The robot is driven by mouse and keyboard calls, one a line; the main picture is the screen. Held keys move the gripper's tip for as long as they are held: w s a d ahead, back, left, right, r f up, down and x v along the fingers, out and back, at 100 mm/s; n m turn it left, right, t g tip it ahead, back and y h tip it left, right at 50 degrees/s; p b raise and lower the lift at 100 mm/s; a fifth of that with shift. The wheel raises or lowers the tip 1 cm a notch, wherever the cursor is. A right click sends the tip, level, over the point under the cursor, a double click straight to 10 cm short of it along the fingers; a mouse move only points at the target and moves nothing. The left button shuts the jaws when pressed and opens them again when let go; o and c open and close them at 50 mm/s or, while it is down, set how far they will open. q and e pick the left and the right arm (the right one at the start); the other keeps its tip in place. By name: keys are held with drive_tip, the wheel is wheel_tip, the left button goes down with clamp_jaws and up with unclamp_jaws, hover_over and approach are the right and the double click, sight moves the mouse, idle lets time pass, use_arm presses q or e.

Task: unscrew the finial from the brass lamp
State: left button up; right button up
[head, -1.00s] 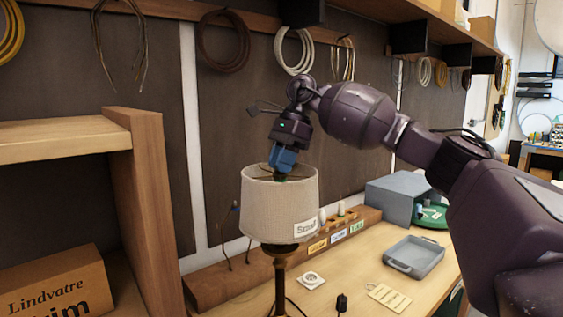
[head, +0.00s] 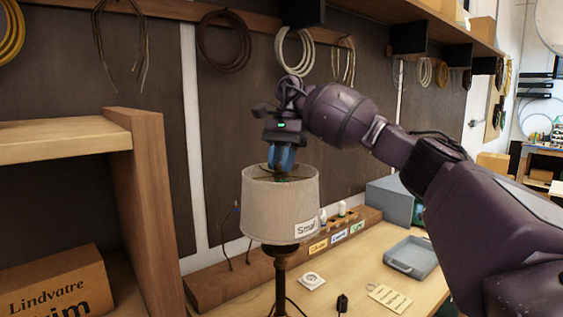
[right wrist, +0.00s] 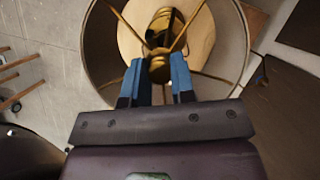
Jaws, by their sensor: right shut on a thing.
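The brass lamp has a dark brass stem (head: 281,272) and a beige drum shade (head: 275,215) with a paper label. It stands upright on the bench. My right gripper (head: 281,164) reaches down from above to the top opening of the shade. In the right wrist view, its two blue fingers (right wrist: 160,75) are shut on the brass finial (right wrist: 160,70), at the hub where the shade's spokes meet. The bulb area and brass harp parts (right wrist: 162,28) show beyond it. The finial is mostly hidden in the head view. My left gripper is not in view.
A grey tray (head: 409,258), a white round socket (head: 311,281) and a paper tag (head: 389,298) lie on the bench right of the lamp. A wooden rack (head: 345,232) with labels runs behind. A wooden shelf unit (head: 150,205) and cardboard box (head: 58,285) stand left.

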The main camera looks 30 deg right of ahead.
drive_tip(key=n+g+h, duration=0.1)
drive_tip(key=n, duration=0.3)
drive_tip(key=shift+n, duration=0.3)
drive_tip(key=o, duration=0.9)
drive_tip(key=shift+w, duration=0.1)
drive_tip(key=shift+o, duration=0.2)
